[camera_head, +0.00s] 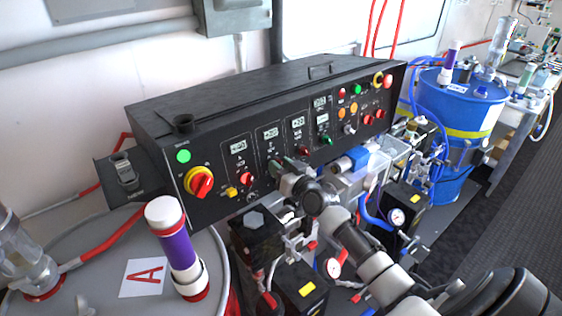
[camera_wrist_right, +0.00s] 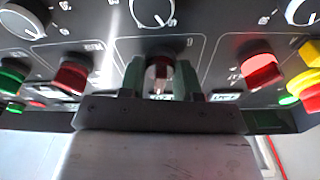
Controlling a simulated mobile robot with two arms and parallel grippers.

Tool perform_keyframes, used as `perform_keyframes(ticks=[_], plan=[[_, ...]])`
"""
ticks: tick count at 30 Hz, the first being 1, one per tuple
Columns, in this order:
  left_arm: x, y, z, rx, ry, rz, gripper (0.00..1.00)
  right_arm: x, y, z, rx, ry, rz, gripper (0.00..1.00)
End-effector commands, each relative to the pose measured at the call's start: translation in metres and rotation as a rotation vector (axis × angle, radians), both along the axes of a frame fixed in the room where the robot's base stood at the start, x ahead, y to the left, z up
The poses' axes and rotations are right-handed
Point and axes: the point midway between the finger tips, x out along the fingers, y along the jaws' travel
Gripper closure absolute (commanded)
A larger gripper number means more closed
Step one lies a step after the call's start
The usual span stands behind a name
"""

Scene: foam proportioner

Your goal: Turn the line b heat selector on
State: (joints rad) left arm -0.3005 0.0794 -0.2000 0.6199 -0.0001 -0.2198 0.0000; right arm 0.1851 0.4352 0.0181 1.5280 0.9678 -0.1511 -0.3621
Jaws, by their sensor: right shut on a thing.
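The black control panel (camera_head: 215,160) stands at the middle of the head view, with displays and coloured selectors in columns. My right gripper (camera_head: 279,164) reaches its front face at the second display column from the left. In the right wrist view, my right gripper's two greenish fingers (camera_wrist_right: 159,80) are shut on a dark red selector (camera_wrist_right: 158,68), one finger on each side. I take this as the line B heat selector; its label is not readable. Its turned position is mostly hidden by the fingers. My left gripper is not in view.
A red selector (camera_wrist_right: 262,68) and a red selector (camera_wrist_right: 74,73) flank the held one. A red-and-yellow main switch (camera_head: 199,182) is at the panel's left. A purple-banded cylinder (camera_head: 173,242) stands in front; hoses and gauges (camera_head: 397,217) crowd below the panel.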

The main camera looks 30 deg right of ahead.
Motion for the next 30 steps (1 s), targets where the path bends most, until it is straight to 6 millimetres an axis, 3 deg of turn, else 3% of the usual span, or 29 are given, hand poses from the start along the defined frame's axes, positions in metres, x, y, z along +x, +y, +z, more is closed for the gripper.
perform_keyframes(ticks=[12,30], plan=[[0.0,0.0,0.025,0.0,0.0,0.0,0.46,0.0,0.0,0.004,0.275,0.019,-0.052,0.91],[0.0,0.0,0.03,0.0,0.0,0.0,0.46,0.001,0.0,0.002,0.361,0.023,-0.067,0.91]])
